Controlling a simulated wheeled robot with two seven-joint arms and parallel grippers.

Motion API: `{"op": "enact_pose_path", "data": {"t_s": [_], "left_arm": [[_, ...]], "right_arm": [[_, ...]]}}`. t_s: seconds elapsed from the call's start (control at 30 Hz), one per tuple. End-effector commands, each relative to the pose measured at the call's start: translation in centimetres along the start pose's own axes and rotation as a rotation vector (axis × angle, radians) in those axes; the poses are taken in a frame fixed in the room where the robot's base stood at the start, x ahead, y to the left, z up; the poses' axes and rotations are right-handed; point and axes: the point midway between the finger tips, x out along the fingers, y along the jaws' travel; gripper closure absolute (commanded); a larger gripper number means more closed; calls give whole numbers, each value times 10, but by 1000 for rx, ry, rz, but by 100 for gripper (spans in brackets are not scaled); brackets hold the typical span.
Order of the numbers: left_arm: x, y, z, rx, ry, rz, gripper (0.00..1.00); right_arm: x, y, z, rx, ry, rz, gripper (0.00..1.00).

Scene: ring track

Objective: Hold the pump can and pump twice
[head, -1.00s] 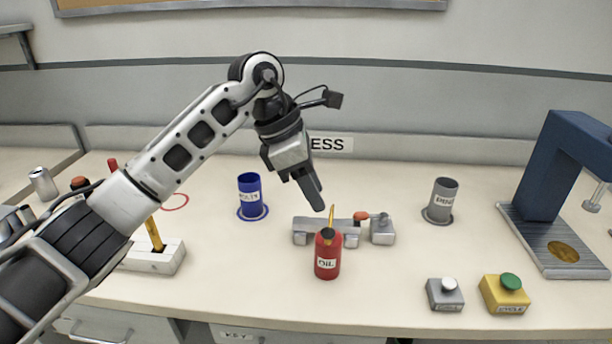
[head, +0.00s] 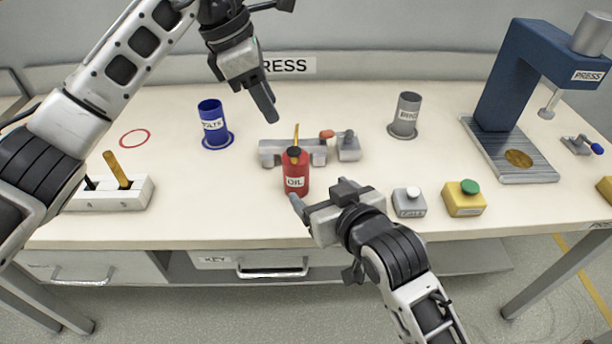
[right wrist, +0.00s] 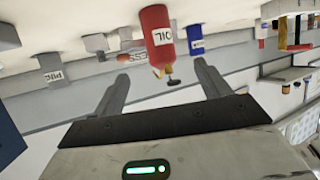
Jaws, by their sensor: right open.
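The pump can is a red oil can (head: 295,175) with a dark cap and a thin yellow spout, standing upright near the middle of the bench. My right gripper (head: 321,196) is open and empty, in front of the can and slightly right of it. In the right wrist view the can (right wrist: 157,32) appears upside down, beyond and between the spread fingers (right wrist: 162,80), apart from them. My left gripper (head: 262,101) hangs above the bench, up and left of the can, fingers pointing down. Its fingers overlap in this view, so its opening is unclear.
A grey fixture (head: 290,152) lies just behind the can. A blue BOLTS cup (head: 211,122) and a grey cup (head: 406,113) stand further back. A grey button box (head: 409,205) and a yellow one (head: 464,202) are right of my right gripper. The blue press (head: 515,80) stands at right.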

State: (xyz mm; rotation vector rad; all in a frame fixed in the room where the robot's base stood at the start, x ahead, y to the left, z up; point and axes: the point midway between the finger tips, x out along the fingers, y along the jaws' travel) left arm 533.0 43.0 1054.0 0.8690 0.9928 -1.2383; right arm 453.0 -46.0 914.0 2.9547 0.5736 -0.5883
Motion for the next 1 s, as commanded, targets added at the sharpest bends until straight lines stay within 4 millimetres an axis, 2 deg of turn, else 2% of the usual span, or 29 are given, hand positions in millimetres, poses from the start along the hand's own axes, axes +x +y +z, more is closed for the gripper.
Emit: {"op": "enact_pose_path", "data": {"t_s": [0.4, 0.6, 0.8, 1.0], "left_arm": [[0, 0, 0, 0, 0, 0, 64], [0, 0, 0, 0, 0, 0, 64], [0, 0, 0, 0, 0, 0, 64], [0, 0, 0, 0, 0, 0, 64]], "right_arm": [[84, 0, -1, 1, 0, 0, 24], [117, 0, 0, 1, 1, 0, 24], [134, 0, 0, 1, 1, 1, 24], [138, 0, 0, 1, 2, 0, 24]]}}
